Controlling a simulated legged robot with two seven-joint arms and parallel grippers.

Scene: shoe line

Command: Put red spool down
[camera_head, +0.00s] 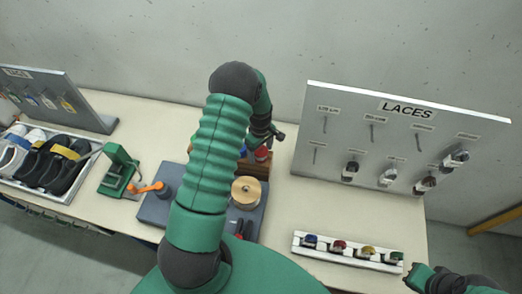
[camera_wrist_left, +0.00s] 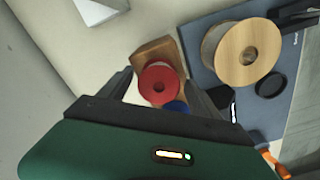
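The red spool (camera_head: 262,154) sits at the wooden holder (camera_head: 259,168) behind the grey-blue mat. In the left wrist view the red spool (camera_wrist_left: 158,83) lies between the two fingers, with a gap on each side, over the wooden holder (camera_wrist_left: 160,50). My left gripper (camera_wrist_left: 158,92) is open around or just above the spool; I cannot tell its exact height. In the head view my left gripper (camera_head: 270,135) is small and partly hidden by its own wrist. My right gripper (camera_head: 420,277) is at the lower right, away from the spool; its fingers are unclear.
A blue spool (camera_wrist_left: 178,106) is beside the red one. A large wooden spool (camera_head: 246,192) stands on the mat (camera_head: 154,208). A green tool (camera_head: 118,172) and a shoe tray (camera_head: 72,193) are left. The LACES board (camera_head: 345,128) and a white rack (camera_head: 345,256) are right.

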